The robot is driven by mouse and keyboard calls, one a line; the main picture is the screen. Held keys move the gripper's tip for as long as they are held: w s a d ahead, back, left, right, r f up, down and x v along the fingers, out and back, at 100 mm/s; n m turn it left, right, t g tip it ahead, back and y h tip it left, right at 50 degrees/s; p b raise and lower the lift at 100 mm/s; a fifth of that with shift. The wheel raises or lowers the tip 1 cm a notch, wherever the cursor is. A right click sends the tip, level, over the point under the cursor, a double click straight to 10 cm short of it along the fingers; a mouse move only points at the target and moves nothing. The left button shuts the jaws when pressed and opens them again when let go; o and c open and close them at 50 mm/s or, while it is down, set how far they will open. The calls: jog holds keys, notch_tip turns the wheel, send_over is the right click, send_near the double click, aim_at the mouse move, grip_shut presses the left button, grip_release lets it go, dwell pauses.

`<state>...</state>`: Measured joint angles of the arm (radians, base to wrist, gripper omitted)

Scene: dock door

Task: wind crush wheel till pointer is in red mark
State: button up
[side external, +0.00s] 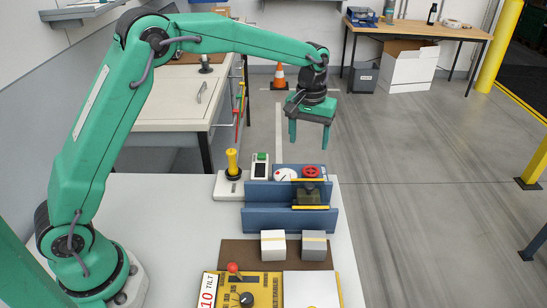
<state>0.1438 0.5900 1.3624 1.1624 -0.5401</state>
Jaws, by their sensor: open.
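The crush wheel looks to be the small red wheel (311,171) on the blue fixture (258,190). A white round dial (285,175) sits just left of it on the same fixture. The dial's pointer and red mark are too small to read with certainty. My gripper (308,142) is open and empty, fingers pointing down. In the picture it is above the wheel and dial and apart from both.
A yellow-handled lever (232,165) and a small device with a green top (261,167) stand left of the dial. A dark block (308,196) sits in the fixture. Two small boxes (273,244) (314,246) and a yellow panel (246,290) with a red knob are nearer.

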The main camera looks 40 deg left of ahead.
aim_at(311, 170)
jog(key=shift+w+d+f, duration=0.2)
jog(key=shift+w+f, duration=0.15)
jog(key=shift+f, duration=0.2)
jog(key=shift+w+d+f, duration=0.15)
jog(key=shift+w+f, duration=0.15)
jog(key=shift+f, duration=0.2)
jog(key=shift+f, duration=0.1)
jog(key=shift+f, duration=3.8)
jog(key=shift+c, duration=0.3)
jog(key=c, duration=0.9)
